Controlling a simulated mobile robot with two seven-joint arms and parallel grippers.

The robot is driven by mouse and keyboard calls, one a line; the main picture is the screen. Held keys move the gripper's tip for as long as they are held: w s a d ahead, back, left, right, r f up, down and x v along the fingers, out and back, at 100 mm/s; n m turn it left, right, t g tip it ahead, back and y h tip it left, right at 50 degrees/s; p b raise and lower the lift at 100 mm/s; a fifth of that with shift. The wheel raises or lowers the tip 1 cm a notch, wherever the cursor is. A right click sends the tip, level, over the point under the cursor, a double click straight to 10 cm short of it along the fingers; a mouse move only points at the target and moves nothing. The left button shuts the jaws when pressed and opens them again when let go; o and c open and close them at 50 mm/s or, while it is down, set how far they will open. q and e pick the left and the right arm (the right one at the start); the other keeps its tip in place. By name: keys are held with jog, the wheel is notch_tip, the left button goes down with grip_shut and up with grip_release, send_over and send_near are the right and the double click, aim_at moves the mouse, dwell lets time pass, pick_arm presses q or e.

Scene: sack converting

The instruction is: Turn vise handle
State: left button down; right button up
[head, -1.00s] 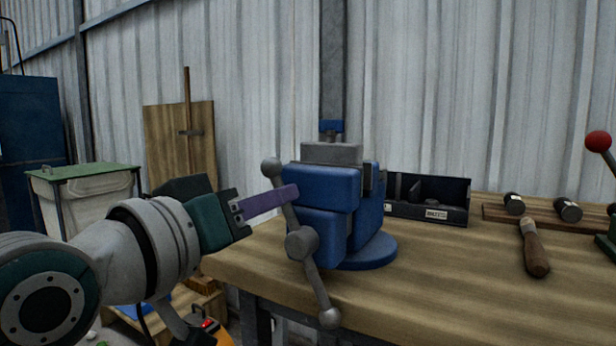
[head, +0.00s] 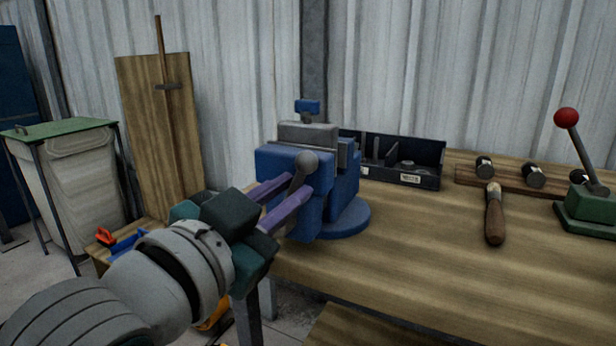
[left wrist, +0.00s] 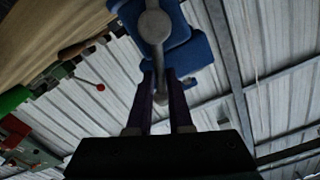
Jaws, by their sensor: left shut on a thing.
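The blue vise (head: 330,190) stands on the workbench, with its grey handle (head: 299,178) on the near face. A round grey knob shows at the top of the handle; its lower part is hidden behind my gripper. My left gripper (head: 297,188) has its two purple fingers on either side of the handle bar, shut on it. In the left wrist view, the handle (left wrist: 158,58) runs down between the fingers (left wrist: 160,75) from a large round grey part, with the blue vise body (left wrist: 185,45) behind. My right gripper is not in view.
A green-lidded bin (head: 70,165) stands left.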

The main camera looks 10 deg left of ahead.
pick_arm(q)
jog(key=shift+d+m, duration=0.25)
jog(key=shift+m, duration=0.25)
jog(key=shift+s, duration=0.1)
jog(key=c, duration=0.8)
grip_release()
jog(key=shift+f, duration=0.1)
jog(key=shift+s, duration=0.1)
jog(key=p+v, duration=0.1)
jog(key=v, duration=0.8)
jog(key=shift+s+a, duration=0.15)
jog(key=shift+s, duration=0.2)
